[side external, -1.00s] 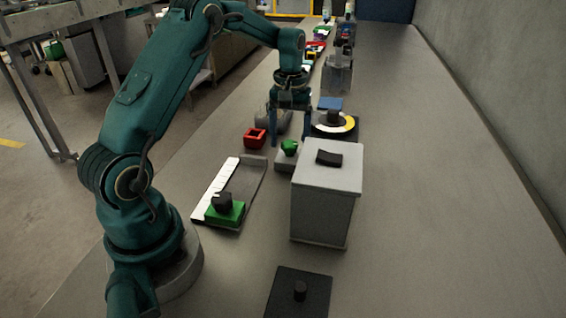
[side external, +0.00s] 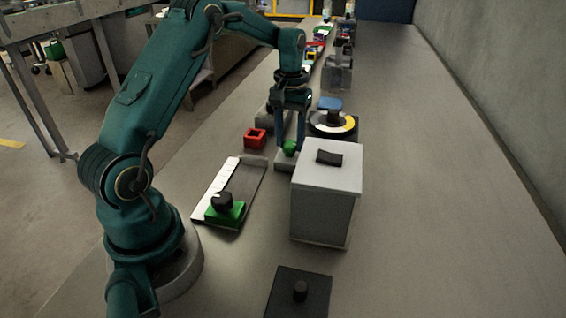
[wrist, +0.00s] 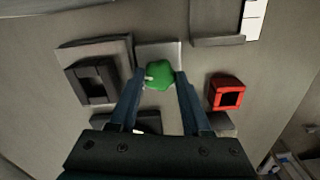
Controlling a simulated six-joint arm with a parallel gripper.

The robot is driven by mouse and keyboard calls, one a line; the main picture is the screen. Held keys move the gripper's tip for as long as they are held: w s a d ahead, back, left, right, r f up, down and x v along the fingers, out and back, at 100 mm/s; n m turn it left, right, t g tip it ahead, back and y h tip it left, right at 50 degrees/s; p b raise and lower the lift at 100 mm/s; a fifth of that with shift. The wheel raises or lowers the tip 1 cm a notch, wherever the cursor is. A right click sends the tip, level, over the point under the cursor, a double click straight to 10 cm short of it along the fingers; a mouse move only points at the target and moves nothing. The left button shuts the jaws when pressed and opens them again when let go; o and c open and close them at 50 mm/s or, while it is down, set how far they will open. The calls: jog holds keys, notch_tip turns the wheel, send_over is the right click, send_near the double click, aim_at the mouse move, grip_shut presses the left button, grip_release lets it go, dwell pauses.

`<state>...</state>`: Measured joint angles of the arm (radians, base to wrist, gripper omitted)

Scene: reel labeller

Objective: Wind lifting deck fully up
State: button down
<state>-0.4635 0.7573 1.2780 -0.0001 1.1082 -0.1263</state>
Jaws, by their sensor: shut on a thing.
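My gripper (side external: 290,147) points down with its blue fingers on either side of a green knob (side external: 289,148), shut on it. In the wrist view the knob (wrist: 158,75) sits between the two fingertips. The knob stands on a small light grey base (wrist: 158,52), partly hidden by the box in the side view. A blue plate (side external: 330,103) sits above a round black, white and yellow dial (side external: 333,123) behind the gripper. I cannot tell for certain which part is the lifting deck, nor how high it is.
A grey box (side external: 322,200) with a black handle stands close right of the knob. A red square piece (side external: 255,138) lies to the left. A tray (side external: 248,180) with a green block (side external: 225,212) is nearer, and a black plate (side external: 299,292) at the front. The bench's right side is clear.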

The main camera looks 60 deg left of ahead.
jog(key=m, duration=0.5)
jog(key=shift+r+m, duration=0.1)
jog(key=shift+m, duration=0.2)
jog(key=m, duration=0.4)
jog(key=shift+w, duration=0.1)
jog(key=m, duration=0.5)
jog(key=shift+m, duration=0.4)
jog(key=m, duration=0.4)
jog(key=shift+m, duration=0.3)
jog(key=m, duration=0.3)
jog(key=shift+m, duration=0.3)
jog(key=m, duration=0.3)
jog(key=shift+m, duration=0.4)
jog(key=m, duration=0.4)
jog(key=shift+m, duration=1.7)
